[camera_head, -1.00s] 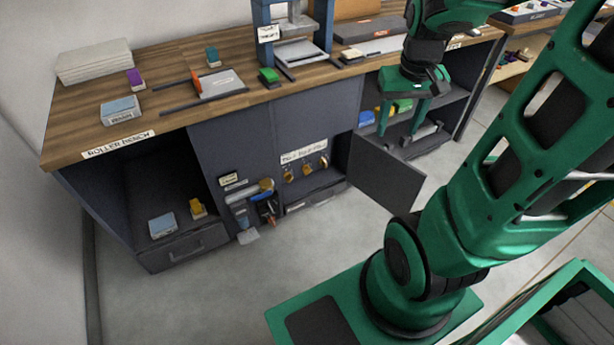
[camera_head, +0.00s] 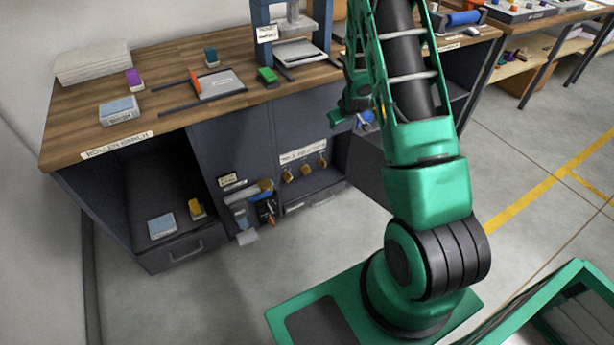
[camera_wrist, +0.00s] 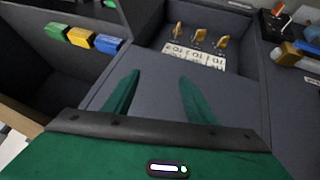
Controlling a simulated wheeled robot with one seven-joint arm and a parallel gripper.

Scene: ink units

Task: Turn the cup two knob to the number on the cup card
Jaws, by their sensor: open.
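Three brass-coloured knobs stand in a row in a recess of the dark cabinet: one end knob (camera_head: 288,175), the middle knob (camera_head: 305,169) and the other end knob (camera_head: 322,161). A white label strip (camera_head: 303,152) runs above them. In the wrist view the middle knob (camera_wrist: 199,37) is beyond my fingertips, beside the label strip (camera_wrist: 193,56), whose writing I cannot read surely. My gripper (camera_wrist: 160,85) is open and empty, apart from the knobs. It is partly hidden by my arm in the head view. A small pale card (camera_head: 228,179) is on the cabinet front; its text is too small to read.
Green, yellow and blue blocks (camera_wrist: 81,37) lie in a compartment in the wrist view. The floor in front is clear.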

